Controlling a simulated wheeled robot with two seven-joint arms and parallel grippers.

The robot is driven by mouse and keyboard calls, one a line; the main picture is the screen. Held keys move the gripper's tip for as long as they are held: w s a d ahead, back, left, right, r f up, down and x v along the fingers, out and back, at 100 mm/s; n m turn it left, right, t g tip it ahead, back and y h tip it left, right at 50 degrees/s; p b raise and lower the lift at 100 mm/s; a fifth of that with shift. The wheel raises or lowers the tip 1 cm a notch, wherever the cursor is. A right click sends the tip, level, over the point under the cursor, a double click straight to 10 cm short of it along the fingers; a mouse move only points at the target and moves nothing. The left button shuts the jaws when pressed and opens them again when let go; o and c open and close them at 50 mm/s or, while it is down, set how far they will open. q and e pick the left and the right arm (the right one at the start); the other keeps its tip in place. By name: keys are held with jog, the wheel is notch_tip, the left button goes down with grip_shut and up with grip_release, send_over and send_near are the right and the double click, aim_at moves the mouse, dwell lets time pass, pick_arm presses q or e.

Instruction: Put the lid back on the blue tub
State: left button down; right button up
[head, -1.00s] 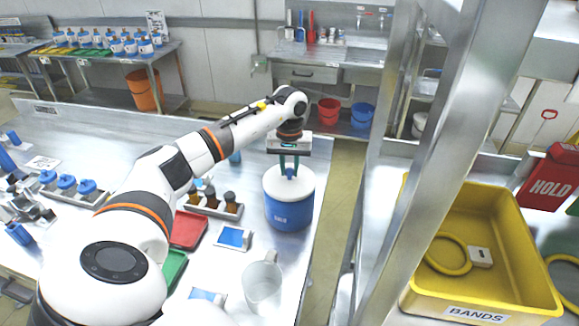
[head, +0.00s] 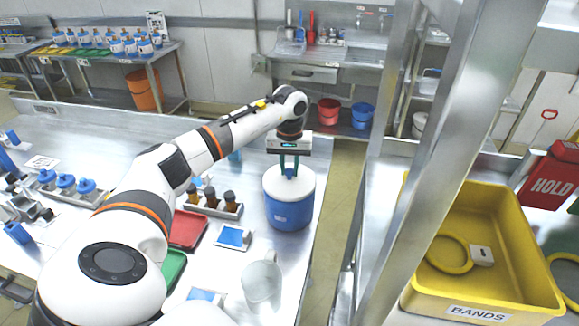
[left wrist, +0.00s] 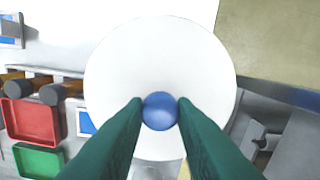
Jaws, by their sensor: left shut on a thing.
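The blue tub (head: 289,213) stands upright on the steel table near its right edge. Its round white lid (head: 289,183) sits on top, and in the head view it covers the tub's mouth. The lid also fills the middle of the left wrist view (left wrist: 155,65), hiding the tub below it. My left gripper (head: 289,172) is above the lid, its green fingers shut on the lid's blue knob (left wrist: 160,111). I cannot tell whether the lid is fully seated. My right gripper is not in view.
A clear jug (head: 262,280), a blue-and-white card (head: 233,237), a red tray (head: 188,229) and a rack of brown bottles (head: 213,203) are left of the tub. A metal post (head: 425,160) and yellow bin (head: 480,255) stand right, beyond a floor gap.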

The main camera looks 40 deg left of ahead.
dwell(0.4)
pick_arm(q)
jog(key=c, duration=0.6)
grip_release()
jog(key=shift+c, duration=0.2)
jog(key=shift+r+p, duration=2.15)
jog(key=shift+r, duration=1.35)
jog(key=shift+c, duration=0.5)
